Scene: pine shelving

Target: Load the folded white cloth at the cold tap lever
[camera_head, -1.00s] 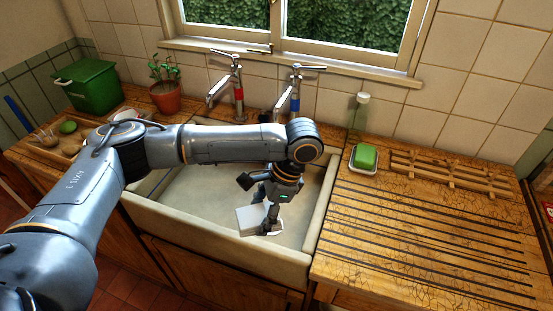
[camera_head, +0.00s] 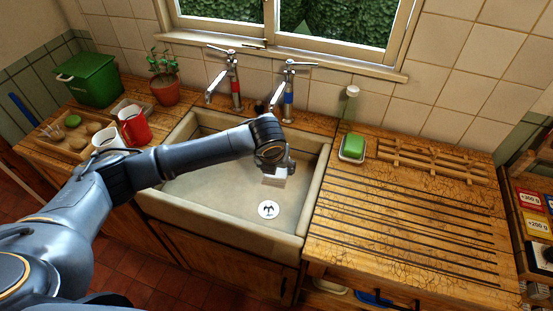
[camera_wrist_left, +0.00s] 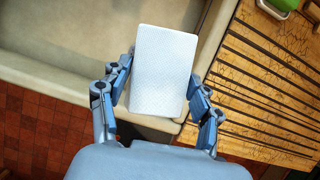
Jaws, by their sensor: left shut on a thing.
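The folded white cloth (camera_head: 276,181) is held over the sink, in front of the cold tap. In the left wrist view the cloth (camera_wrist_left: 162,68) is a flat textured white block between the fingers. My left gripper (camera_head: 279,168) is shut on it, mostly hidden by my arm in the head view; its fingers (camera_wrist_left: 160,88) press both sides in the left wrist view. The cold tap (camera_head: 288,92), with a blue band, stands behind the sink; its lever (camera_head: 300,64) is on top, apart from the cloth. My right gripper is not in view.
The hot tap (camera_head: 235,84) with a red band stands left of the cold one. The sink (camera_head: 225,195) has a drain (camera_head: 268,209). A red mug (camera_head: 134,126), plant pot (camera_head: 166,90), green bin (camera_head: 88,80), glass bottle (camera_head: 349,105) and green soap (camera_head: 353,146) stand around it.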

